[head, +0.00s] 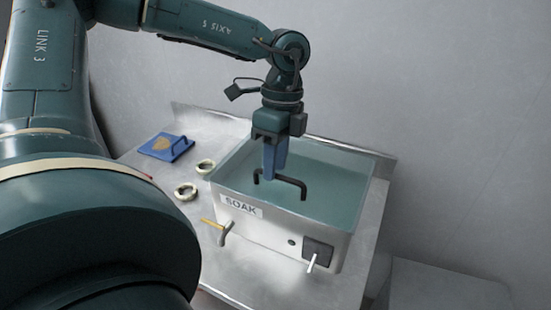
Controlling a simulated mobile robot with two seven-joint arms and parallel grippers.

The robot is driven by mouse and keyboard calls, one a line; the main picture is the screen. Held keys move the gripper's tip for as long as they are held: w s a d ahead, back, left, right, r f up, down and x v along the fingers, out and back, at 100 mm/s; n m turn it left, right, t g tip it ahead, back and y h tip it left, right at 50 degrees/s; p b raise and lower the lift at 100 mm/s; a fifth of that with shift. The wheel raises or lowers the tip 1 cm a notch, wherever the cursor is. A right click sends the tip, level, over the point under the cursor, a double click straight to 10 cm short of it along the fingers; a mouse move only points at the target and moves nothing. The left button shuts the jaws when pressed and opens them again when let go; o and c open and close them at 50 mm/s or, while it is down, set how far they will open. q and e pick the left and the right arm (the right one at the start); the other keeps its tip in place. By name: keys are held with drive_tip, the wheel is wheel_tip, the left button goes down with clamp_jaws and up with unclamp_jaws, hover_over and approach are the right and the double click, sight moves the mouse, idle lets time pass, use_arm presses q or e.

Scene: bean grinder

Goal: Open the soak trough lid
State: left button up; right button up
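The soak trough (280,236) is a metal box labelled SOAK, standing on a metal bench. Its top shows as a teal, see-through surface, which looks like the lid (335,195); I cannot tell the lid apart from water below it. A dark bar handle (290,181) stands on that top, nearer the front. My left gripper (269,175) points down from above, its blue fingers at the left part of the handle and covering some of it. The fingers overlap in this view, so their gap and any hold on the handle are hidden. My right gripper is out of view.
A blue plate with a handle and a tan emblem (167,147) lies on the bench (193,232) at the left. Two pale rings (186,191) (206,167) lie beside the trough. A tap (223,231) and a white lever (311,262) jut from its front. A wall stands behind.

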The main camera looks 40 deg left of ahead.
use_arm(q)
drive_tip(key=shift+f, duration=0.15)
clamp_jaws()
idle(0.6)
